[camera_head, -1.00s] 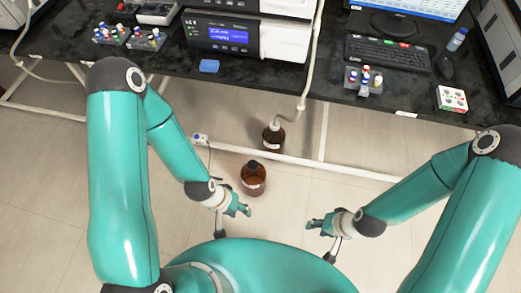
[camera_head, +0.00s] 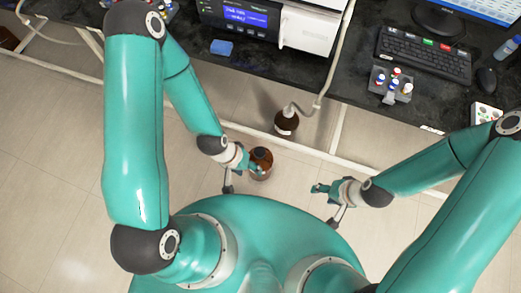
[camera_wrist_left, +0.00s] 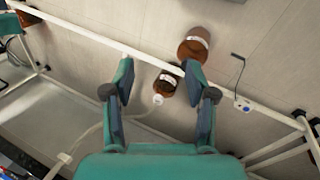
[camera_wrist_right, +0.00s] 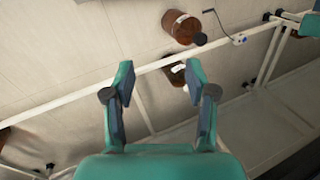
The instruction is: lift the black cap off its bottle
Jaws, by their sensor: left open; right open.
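The black-capped brown bottle (camera_head: 265,171) stands on the floor below the bench. Its black cap (camera_head: 260,155) faces up in the head view. In the right wrist view the bottle (camera_wrist_right: 179,24) shows a white label and the black cap (camera_wrist_right: 200,39). In the left wrist view the bottle (camera_wrist_left: 193,46) lies beyond the right-hand finger, and its cap is mostly hidden. My left gripper (camera_head: 252,167) is open and empty, overlapping the bottle's left side in the head view; contact cannot be told. My right gripper (camera_head: 318,188) is open and empty, apart to the bottle's right.
A second brown bottle (camera_head: 287,125) with a white cap and tube stands just behind, near a white bench rail (camera_head: 338,128). The black bench (camera_head: 300,68) carries a white instrument (camera_head: 310,28), keyboard (camera_head: 424,55) and vial rack (camera_head: 392,87). Floor between my grippers is clear.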

